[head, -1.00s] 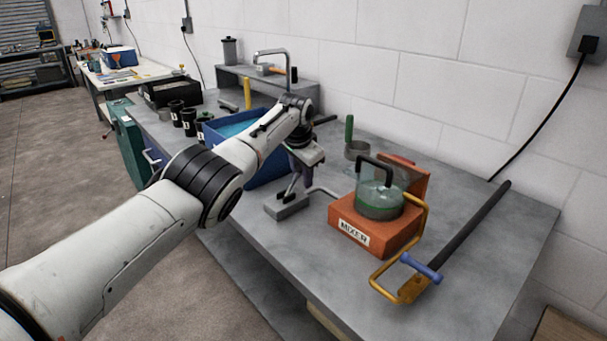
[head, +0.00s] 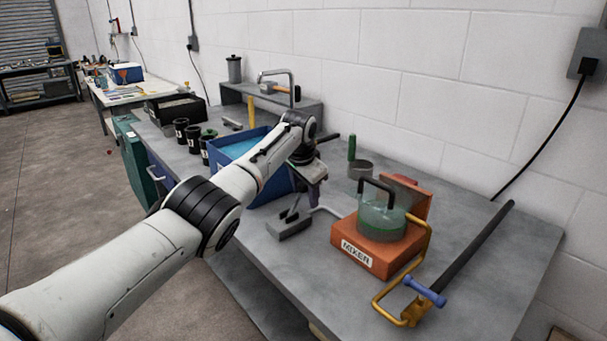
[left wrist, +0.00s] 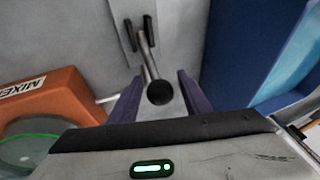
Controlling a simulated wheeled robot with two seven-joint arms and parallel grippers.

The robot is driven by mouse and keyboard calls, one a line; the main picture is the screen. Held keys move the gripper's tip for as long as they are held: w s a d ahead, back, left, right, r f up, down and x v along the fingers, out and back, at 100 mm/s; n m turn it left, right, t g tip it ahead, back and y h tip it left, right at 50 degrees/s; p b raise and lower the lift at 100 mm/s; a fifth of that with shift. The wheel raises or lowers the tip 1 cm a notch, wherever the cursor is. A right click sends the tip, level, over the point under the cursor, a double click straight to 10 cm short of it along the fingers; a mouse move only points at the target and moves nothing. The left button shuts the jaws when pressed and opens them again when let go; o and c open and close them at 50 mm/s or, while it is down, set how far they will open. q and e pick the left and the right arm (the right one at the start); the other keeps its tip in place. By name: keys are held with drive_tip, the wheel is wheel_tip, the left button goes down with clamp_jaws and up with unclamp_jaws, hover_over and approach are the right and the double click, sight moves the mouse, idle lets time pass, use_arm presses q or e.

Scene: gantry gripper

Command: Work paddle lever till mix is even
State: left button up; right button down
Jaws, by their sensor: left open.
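The orange mixer (head: 372,243) stands on the bench with a clear jar (head: 380,217) on it. The jar has a black handle and green-tinted contents; I cannot tell how even they are. To its left is a grey lever base (head: 288,224). In the left wrist view the paddle lever (left wrist: 149,66) rises from this base (left wrist: 138,35) to a black round knob (left wrist: 159,93). My left gripper (left wrist: 158,90) is open, its purple fingers on either side of the knob, with gaps on both sides. It shows above the base in the head view (head: 316,183). My right gripper is out of view.
A yellow bent-tube frame (head: 425,250) with a blue crosspiece (head: 425,291) and long black bar (head: 480,245) lies right of the mixer. A blue bin (head: 245,150) stands behind my left arm. The bench front (head: 300,275) is bare.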

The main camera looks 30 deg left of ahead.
use_arm(q)
drive_tip(key=v, duration=0.9)
